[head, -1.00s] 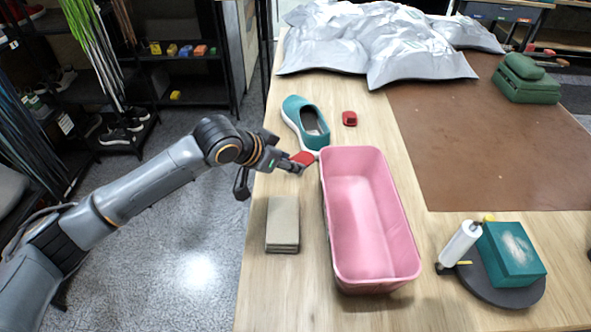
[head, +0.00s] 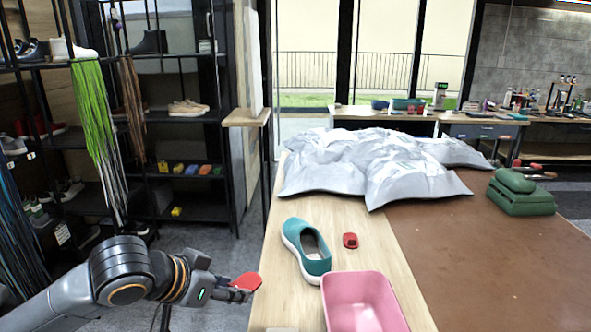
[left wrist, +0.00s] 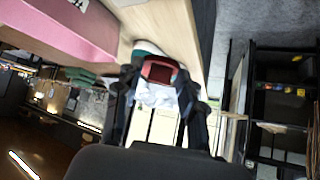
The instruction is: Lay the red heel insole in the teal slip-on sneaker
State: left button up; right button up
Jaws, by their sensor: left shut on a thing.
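The teal slip-on sneaker (head: 293,236) with a white sole lies upright on the wooden table, its dark opening facing up. My left gripper (head: 240,292) is shut on the red heel insole (head: 246,281), left of the sneaker at the table's left edge, apart from the shoe. In the left wrist view the red insole (left wrist: 160,71) sits between the two dark fingers, and part of the teal sneaker (left wrist: 146,47) shows behind it. My right gripper is not in view.
A small red block (head: 350,240) lies right of the sneaker. A pink bin (head: 362,278) stands just in front of it. Grey crumpled bags (head: 375,165) cover the table's far end. A green case (head: 521,198) sits on the brown mat (head: 480,255). A shoe rack stands at left.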

pick_arm(q)
jog(key=a+r+n+t+y, duration=0.1)
jog(key=a+r+n+y, duration=0.4)
jog(key=n, duration=0.1)
jog(key=shift+a+n+t, duration=0.3)
jog(key=shift+a+n, duration=0.1)
jog(key=shift+r, duration=0.15)
jog(key=shift+s, duration=0.1)
dwell(0.3)
